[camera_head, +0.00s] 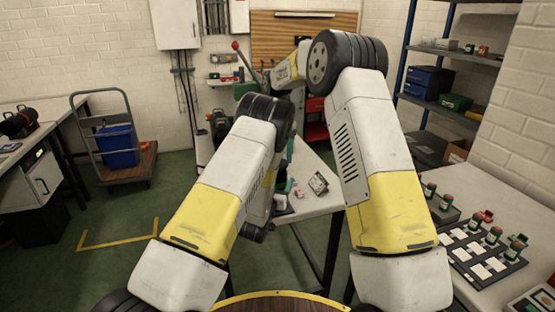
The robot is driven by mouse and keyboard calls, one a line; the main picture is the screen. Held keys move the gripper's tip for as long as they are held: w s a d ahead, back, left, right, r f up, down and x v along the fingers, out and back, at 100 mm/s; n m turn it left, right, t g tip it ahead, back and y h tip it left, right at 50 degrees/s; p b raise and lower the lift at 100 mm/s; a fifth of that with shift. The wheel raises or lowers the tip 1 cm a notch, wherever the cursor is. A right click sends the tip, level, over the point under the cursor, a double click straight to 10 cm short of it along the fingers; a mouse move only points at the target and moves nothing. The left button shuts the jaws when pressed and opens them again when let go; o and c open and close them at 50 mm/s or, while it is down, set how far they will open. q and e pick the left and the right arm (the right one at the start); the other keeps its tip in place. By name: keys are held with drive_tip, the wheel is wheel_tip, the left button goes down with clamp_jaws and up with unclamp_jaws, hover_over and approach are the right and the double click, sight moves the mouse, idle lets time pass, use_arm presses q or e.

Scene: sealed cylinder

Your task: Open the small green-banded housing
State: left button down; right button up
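Several small upright cylinders with dark green bodies and red tops stand on the right table. Two are on a dark block at its back, one of them a small green-banded cylinder (429,190). Others stand on a dark tray with white squares, among them another green-banded cylinder (493,235). I cannot tell which one is the housing, and all look closed. My two arms rise in front of me and fold away over the middle table. The fingers of both grippers are hidden behind my arm links or too small to make out. No gripper is visibly near the cylinders.
The middle table (318,206) holds a small framed item (318,183) and small green and red pieces. Shelves (460,56) stand at the back right. A trolley with a blue bin (117,146) stands on the left. The green floor between is clear.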

wheel_tip(320, 180, up, 4)
drive_tip(key=shift+f, duration=0.25)
use_arm(q)
drive_tip(key=shift+c, duration=1.5)
unclamp_jaws()
